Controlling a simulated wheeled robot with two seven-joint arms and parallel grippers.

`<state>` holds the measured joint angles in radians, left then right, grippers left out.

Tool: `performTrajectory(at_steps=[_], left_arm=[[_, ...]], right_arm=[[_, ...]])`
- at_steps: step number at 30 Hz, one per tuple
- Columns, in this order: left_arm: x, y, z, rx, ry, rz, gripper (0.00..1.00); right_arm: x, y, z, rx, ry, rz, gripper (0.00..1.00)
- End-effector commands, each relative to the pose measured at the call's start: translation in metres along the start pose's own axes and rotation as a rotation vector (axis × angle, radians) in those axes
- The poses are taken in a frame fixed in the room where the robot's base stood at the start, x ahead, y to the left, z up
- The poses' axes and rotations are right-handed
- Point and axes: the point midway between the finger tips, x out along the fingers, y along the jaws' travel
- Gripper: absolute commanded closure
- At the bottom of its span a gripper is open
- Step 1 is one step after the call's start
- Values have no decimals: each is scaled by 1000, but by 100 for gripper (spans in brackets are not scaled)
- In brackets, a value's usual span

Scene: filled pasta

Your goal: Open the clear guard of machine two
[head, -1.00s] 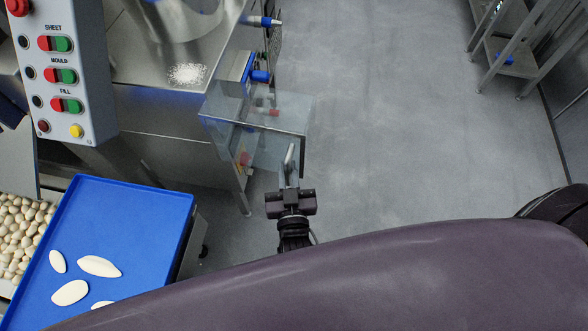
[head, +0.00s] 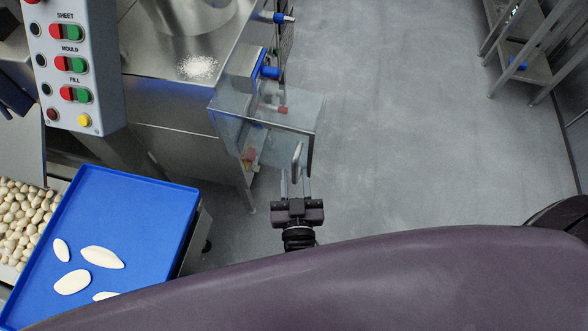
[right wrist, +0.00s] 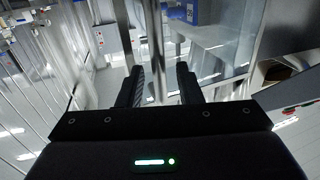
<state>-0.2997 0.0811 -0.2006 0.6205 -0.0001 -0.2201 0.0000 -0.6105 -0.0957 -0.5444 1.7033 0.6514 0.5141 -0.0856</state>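The clear guard (head: 225,125) is a see-through box with dark edges on the side of the steel machine. It looks closed. Its upright metal bar handle (head: 297,158) stands at the near right corner. My right gripper (head: 295,180) is at the handle, with its fingers apart. In the right wrist view the fingers (right wrist: 159,88) stand open and the handle (right wrist: 156,45) runs up between them, with a gap on each side. The clear panel (right wrist: 220,45) shows behind. Whether the handle is fully between the fingertips is hard to tell. My left gripper is out of view.
A button panel (head: 75,15) labelled SHEET, MOULD and FILL stands at left. A blue tray (head: 150,200) with white pieces lies below it, beside a bed of pale filled pasta (head: 20,220). Grey floor (head: 410,130) is free at right, up to a metal rack (head: 520,60).

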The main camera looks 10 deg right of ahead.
Motion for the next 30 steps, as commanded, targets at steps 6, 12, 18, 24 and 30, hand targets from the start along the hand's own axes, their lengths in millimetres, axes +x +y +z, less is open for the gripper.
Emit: performTrajectory(at_steps=[6, 12, 18, 24, 30], left_arm=[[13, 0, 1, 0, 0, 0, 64], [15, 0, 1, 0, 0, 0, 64], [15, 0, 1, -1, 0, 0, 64], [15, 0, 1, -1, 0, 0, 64], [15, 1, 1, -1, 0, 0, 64]], right_arm=[[-37, -1, 3, 0, -3, -1, 68], [-49, -1, 0, 0, 0, -1, 68], [-49, -1, 0, 0, 1, -1, 68], [-49, -1, 0, 0, 1, -1, 68], [-49, -2, 6, -5, -10, -10, 68]])
